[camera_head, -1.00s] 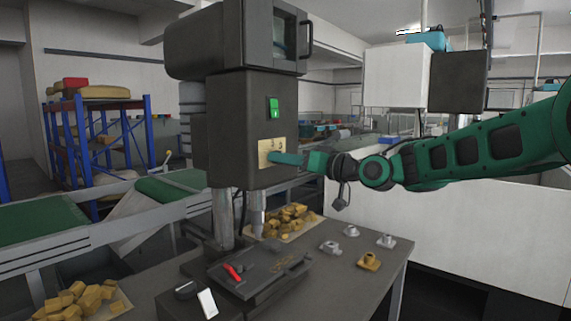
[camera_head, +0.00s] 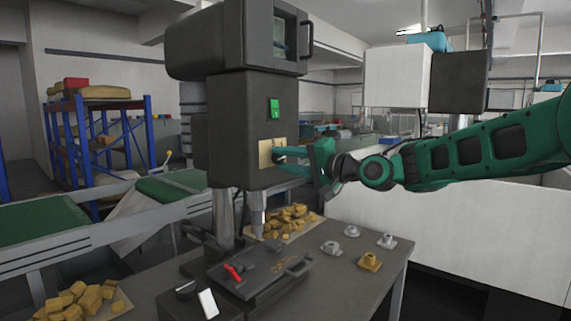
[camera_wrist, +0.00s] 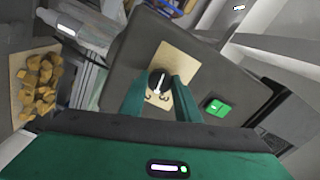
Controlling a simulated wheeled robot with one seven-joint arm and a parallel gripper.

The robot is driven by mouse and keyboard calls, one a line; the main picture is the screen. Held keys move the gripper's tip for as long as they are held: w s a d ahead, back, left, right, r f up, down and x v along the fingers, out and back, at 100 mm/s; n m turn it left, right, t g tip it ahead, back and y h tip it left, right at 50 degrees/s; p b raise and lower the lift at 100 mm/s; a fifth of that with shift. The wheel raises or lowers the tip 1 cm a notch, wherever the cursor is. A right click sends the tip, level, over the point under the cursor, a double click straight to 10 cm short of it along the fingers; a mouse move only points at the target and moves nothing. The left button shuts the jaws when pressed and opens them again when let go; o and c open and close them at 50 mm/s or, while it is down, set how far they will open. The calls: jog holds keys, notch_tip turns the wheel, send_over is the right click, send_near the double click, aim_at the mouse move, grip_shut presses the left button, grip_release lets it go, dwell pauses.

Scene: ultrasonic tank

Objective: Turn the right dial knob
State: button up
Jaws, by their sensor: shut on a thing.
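The beige dial plate (camera_head: 265,154) is on the front of the dark machine housing, and it also shows in the wrist view (camera_wrist: 183,66). A round black dial knob (camera_wrist: 157,79) with a white pointer line sits on the plate in the wrist view. My gripper (camera_wrist: 159,84) has one green finger on each side of this knob and is shut on it. In the head view my gripper (camera_head: 279,154) reaches the plate from the right, and its fingers hide the knob.
A green switch (camera_head: 273,107) is above the plate. Below is a work table (camera_head: 345,277) with grey and yellow metal parts, a pile of yellow pieces (camera_head: 290,218) and a red-handled clamp fixture (camera_head: 262,268). A conveyor (camera_head: 35,222) is at the left.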

jog(key=shift+w+d+m, duration=0.2)
jog(key=shift+d+m, duration=0.05)
jog(key=shift+m, duration=0.65)
jog(key=shift+f, duration=0.1)
jog(key=o, duration=1)
jog(key=shift+w+d, duration=0.1)
jog(key=shift+o, duration=0.2)
jog(key=shift+a, duration=0.2)
jog(key=shift+s, duration=0.25)
jog(key=v, duration=1)
jog(key=shift+d, duration=0.35)
jog(key=shift+s, duration=0.15)
